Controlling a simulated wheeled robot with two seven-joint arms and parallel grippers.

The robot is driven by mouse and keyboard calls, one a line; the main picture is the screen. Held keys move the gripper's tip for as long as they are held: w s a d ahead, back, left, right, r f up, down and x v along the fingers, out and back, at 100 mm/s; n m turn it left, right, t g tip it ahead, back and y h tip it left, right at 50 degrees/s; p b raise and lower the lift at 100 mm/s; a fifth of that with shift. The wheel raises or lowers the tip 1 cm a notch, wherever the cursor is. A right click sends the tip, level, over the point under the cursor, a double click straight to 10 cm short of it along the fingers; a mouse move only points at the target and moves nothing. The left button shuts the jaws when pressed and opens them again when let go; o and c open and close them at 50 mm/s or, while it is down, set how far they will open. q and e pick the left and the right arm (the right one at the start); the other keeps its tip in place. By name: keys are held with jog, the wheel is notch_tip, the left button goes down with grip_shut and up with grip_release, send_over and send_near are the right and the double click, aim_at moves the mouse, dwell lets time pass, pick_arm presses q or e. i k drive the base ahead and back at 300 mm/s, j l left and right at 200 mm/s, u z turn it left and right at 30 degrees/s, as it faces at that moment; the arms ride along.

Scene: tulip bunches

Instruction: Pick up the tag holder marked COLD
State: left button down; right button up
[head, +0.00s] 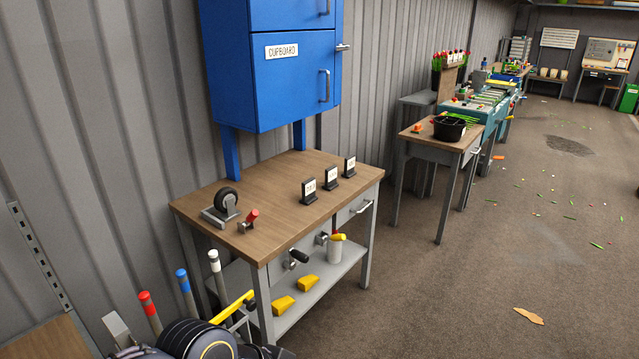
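Three small black tag holders with white cards stand upright in a row on the wooden workbench (275,180) below the blue cupboard. The nearest tag holder (309,190) is on the left, the middle tag holder (331,178) is behind it, and the far tag holder (349,167) is near the bench's right end. Each card has dark lettering too small to read, so I cannot tell which is marked COLD. Neither of my grippers is in view.
A caster wheel (226,201) and a red-ended part (249,219) stand on the bench's left. The blue cupboard (270,85) hangs above its back. Yellow wedges (308,283) lie on the lower shelf. A smaller table (425,136) with a black tub (449,129) stands beyond.

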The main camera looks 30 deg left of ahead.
aim_at(309, 186)
jog(key=i+u, duration=0.4)
jog(key=i+l+u, duration=0.15)
jog(key=i+u, duration=0.25)
jog(key=i+l+u, duration=0.2)
jog(key=u, duration=0.25)
jog(key=i+l+u, duration=0.15)
jog(key=i+u, duration=0.25)
jog(key=i+l+u, duration=0.2)
jog(key=u, duration=0.2)
jog(key=i+l+u, duration=0.2)
jog(key=u, duration=0.25)
jog(key=i+l+u, duration=0.15)
jog(key=l+u, duration=0.25)
jog(key=i+l+u, duration=0.1)
jog(key=l+u, duration=0.3)
jog(key=l, duration=0.15)
